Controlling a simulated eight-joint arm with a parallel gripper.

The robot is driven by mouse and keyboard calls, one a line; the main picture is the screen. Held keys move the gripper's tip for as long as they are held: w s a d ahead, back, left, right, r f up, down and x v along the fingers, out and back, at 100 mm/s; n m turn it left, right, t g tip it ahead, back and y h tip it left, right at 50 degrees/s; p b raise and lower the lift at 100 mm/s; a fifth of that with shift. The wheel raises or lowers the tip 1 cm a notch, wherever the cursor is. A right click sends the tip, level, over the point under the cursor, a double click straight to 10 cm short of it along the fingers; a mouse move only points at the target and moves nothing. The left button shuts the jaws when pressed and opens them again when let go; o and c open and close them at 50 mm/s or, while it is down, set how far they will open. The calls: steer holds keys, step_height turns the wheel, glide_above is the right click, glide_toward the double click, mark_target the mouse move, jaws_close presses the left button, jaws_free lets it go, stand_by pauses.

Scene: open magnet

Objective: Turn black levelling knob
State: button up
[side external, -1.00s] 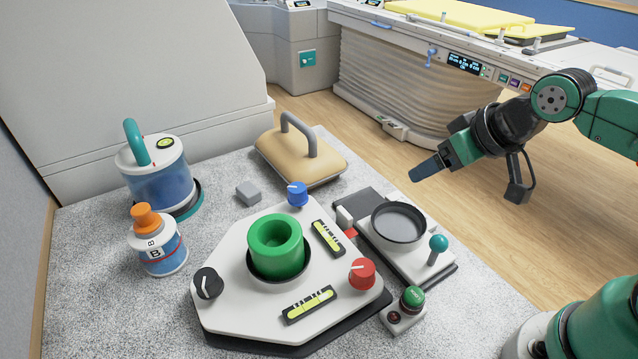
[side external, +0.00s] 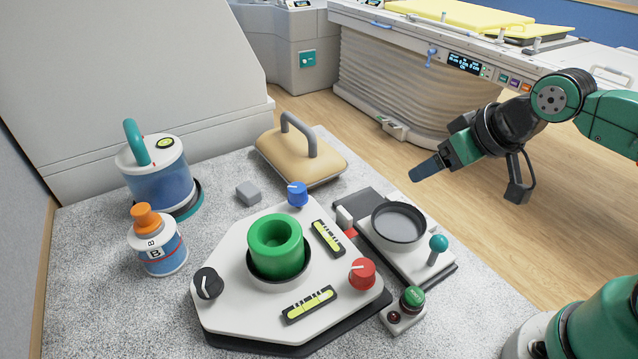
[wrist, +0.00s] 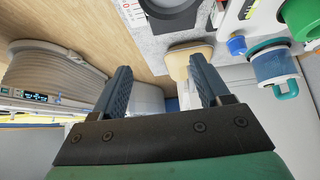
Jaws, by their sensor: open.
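The black levelling knob (side external: 208,283) sits on the left corner of a white levelling plate (side external: 240,312) and carries a white pointer line. A blue knob (side external: 297,194) and a red knob (side external: 362,273) sit on the plate's other corners. A green cup-like part (side external: 275,245) stands in the plate's middle, with two yellow-green bubble levels beside it. In the wrist view my gripper (wrist: 160,88) is open and empty. The black knob does not show clearly there.
A blue bottle with an orange cap (side external: 157,245) and a blue canister (side external: 158,175) stand at left. A tan block with a grey handle (side external: 300,158) is behind the plate. A round pan (side external: 398,222), a teal-topped lever (side external: 438,246) and a green button (side external: 412,299) are at right.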

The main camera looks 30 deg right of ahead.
stand_by(0.4)
steer(key=n+g, duration=0.6)
steer(key=n, duration=0.4)
glide_toward(205, 276)
steer(key=shift+y, duration=0.4)
steer(key=w+d, duration=0.1)
steer(key=d, duration=0.1)
steer(key=w+d, duration=0.1)
steer(key=d, duration=0.1)
steer(key=w+d, duration=0.1)
steer(key=d, duration=0.2)
steer(key=a+f+n, duration=0.1)
steer(key=a, duration=0.1)
steer(key=s+a+f+n, duration=0.1)
steer(key=a, duration=0.1)
steer(key=s+a+f+n+g, duration=0.1)
steer(key=a, duration=0.2)
steer(key=shift+f+h, duration=0.2)
steer(key=shift+h, duration=0.2)
steer(key=shift+s+a+f, duration=0.1)
steer(key=shift+f, duration=2.7)
jaws_close()
